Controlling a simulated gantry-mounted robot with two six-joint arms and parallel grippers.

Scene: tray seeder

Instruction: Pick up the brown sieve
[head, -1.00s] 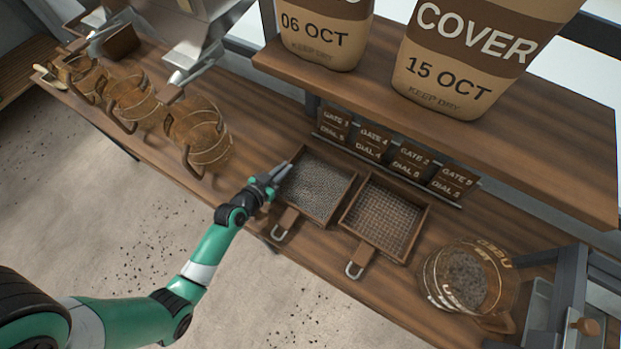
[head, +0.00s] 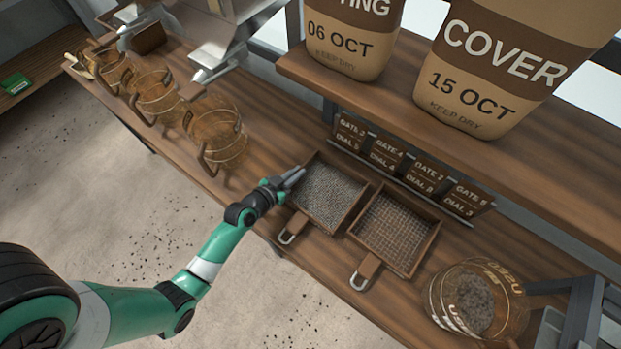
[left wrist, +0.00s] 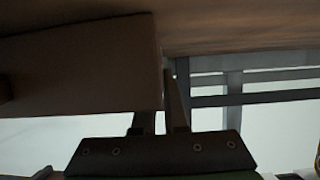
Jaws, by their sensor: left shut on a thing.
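Two sieves with brown wooden frames and handles lie side by side on the workbench in the head view. The left-hand sieve (head: 331,194) has a fine grey mesh, and the right-hand sieve (head: 395,232) has a browner, coarser mesh. My left gripper (head: 293,178) is shut on the left wall of the left-hand sieve. The left wrist view shows its two fingers (left wrist: 165,108) close together beside a large dark brown surface (left wrist: 80,65), which looks like part of that sieve. The sieve appears to rest on the bench. My right gripper is not in view.
Several amber jugs (head: 215,132) stand on the bench to the left. A rack of gate and dial cards (head: 405,168) is behind the sieves. A shelf (head: 500,150) with paper sacks (head: 490,65) overhangs the back.

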